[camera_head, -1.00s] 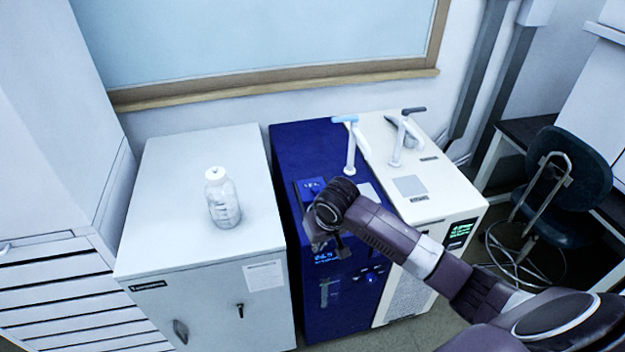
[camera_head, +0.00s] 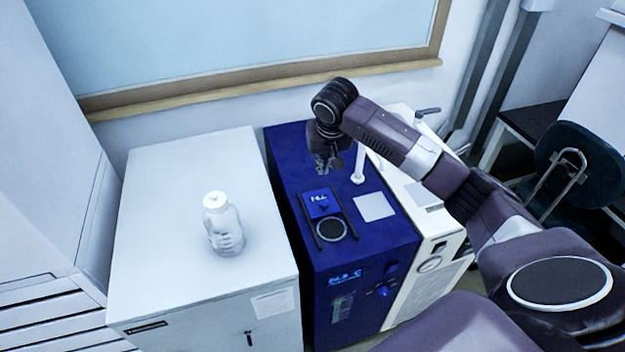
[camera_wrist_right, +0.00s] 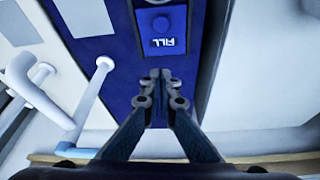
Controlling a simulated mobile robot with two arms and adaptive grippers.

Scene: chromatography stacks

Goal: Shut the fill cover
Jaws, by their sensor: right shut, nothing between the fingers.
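The fill cover (camera_head: 320,203) is a small blue square plate with a knob, lying between two dark rails on top of the blue machine (camera_head: 395,232). A round dark opening (camera_head: 331,229) with a pale rim shows uncovered just in front of it. In the right wrist view the cover (camera_wrist_right: 163,25) shows its FILL label upside down, beyond the fingertips. My right gripper (camera_head: 328,166) is shut and empty, above the machine top on the wall side of the cover, apart from it. The right wrist view shows its fingers together (camera_wrist_right: 158,80). My left gripper is not in view.
A white faucet-like arm (camera_head: 358,165) stands close to the right of my gripper. A pale square plate (camera_head: 374,207) lies right of the rails. A clear bottle (camera_head: 225,232) stands on the white cabinet (camera_head: 165,190) at left. A white machine (camera_head: 432,220) adjoins at right.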

